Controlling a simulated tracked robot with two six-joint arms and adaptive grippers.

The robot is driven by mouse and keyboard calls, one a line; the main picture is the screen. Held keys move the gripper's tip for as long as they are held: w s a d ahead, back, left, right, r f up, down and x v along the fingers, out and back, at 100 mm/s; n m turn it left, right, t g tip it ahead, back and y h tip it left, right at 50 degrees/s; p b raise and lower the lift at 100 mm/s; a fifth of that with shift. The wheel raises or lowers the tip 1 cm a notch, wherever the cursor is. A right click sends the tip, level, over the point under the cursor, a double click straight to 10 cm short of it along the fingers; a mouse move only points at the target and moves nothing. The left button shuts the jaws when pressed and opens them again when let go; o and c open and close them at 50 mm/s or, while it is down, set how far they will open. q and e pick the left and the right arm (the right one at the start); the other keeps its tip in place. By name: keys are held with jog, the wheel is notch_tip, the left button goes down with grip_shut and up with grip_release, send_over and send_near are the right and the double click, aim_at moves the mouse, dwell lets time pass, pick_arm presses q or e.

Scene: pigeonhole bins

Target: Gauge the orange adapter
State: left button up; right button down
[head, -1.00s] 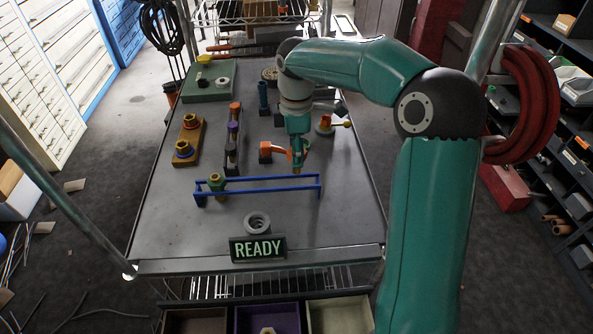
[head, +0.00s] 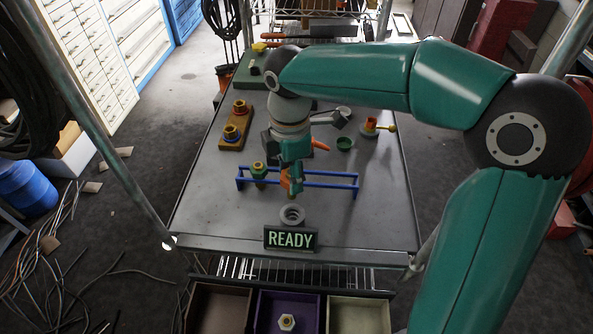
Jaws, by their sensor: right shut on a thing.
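My right gripper (head: 292,170) points down over the blue double rail (head: 326,185) and is shut on a small orange piece, which I take for the orange adapter (head: 285,180). The adapter is mostly hidden by the fingers. A grey ring (head: 292,214) lies on the table just in front of the rail, below the adapter in the picture. A dark sign reading READY (head: 290,239) stands in front of the ring. I cannot tell how high the adapter is above the table. My left gripper is not in view.
A green and brass fitting (head: 259,172) sits at the rail's left part. A wooden block (head: 234,140) with brass fittings is at left. A green cup (head: 344,143) and a red-yellow piece (head: 370,127) stand behind. A purple tray (head: 262,312) holds a pale nut.

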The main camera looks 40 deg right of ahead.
aim_at(292, 197)
jog(key=shift+f+b, duration=2.15)
jog(key=shift+f, duration=0.75)
jog(key=shift+f, duration=0.25)
jog(key=shift+f+b, duration=1.95)
jog(key=shift+f, duration=0.55)
jog(key=c, duration=0.5)
grip_release()
jog(key=shift+c, duration=0.2)
jog(key=shift+r, duration=0.15)
notch_tip(292, 197, up, 6)
jog(key=p, duration=0.5)
